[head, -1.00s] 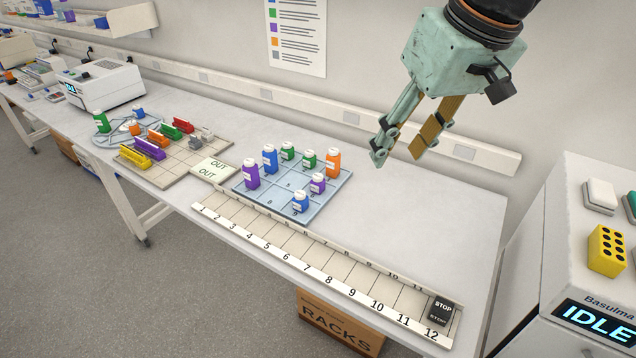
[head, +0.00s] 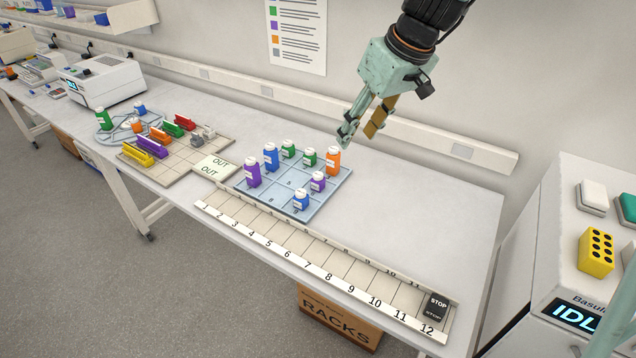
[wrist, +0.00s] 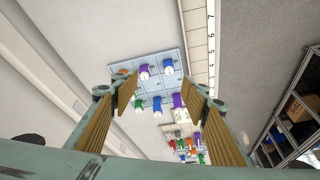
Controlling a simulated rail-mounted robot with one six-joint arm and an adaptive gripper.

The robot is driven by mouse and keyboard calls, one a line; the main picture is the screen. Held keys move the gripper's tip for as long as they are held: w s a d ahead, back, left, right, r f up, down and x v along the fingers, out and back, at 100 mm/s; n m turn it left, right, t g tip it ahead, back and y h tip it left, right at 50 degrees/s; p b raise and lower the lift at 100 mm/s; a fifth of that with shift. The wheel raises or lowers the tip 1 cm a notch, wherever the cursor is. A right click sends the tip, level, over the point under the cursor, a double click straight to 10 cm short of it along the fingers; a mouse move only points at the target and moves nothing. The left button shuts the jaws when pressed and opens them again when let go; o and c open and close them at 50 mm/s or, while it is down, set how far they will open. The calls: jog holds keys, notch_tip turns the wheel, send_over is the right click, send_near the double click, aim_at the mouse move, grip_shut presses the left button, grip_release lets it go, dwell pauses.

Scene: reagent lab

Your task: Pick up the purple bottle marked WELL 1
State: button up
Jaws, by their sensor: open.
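A tall purple bottle (head: 252,173) with a white cap stands upright at the left side of a blue gridded tray (head: 275,200). A shorter purple bottle (head: 317,182) stands near the tray's right side. The labels are too small to read, so I cannot tell which is WELL 1. In the wrist view the tall purple bottle (wrist: 178,101) and the short one (wrist: 144,72) both show between my fingers. My gripper (head: 360,138) is open and empty, above and behind the tray's right end, touching no bottle.
Blue bottles (head: 270,157), green bottles (head: 309,158) and an orange bottle (head: 333,161) share the tray. A numbered rack strip (head: 300,255) with a black STOP block (head: 435,305) lies in front. An OUT card (head: 213,168) lies left. The bench right of the tray is clear.

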jog(key=w+a+f+n+p, duration=0.2)
jog(key=w+a+f, duration=0.1)
jog(key=w+f, duration=0.5)
jog(key=n+p, duration=0.1)
jog(key=p, duration=0.1)
send_near(318, 174)
jog(key=shift+s+d+r, duration=0.1)
jog(key=shift+d+r, duration=0.35)
jog(key=shift+r, duration=0.3)
jog(key=shift+s+d+r, duration=0.1)
jog(key=shift+d+r, duration=0.35)
jog(key=shift+r, duration=0.25)
jog(key=shift+p+x, duration=0.3)
jog(key=shift+x, duration=3.95)
jog(key=shift+s+a, duration=0.15)
jog(key=shift+a, duration=0.05)
jog(key=shift+a+f+p, duration=0.25)
jog(key=shift+a+f, duration=0.05)
jog(key=shift+f, duration=0.35)
jog(key=shift+a+f+p, duration=0.2)
jog(key=shift+a+f, duration=0.1)
jog(key=shift+f, duration=0.35)
jog(key=shift+x, duration=1.25)
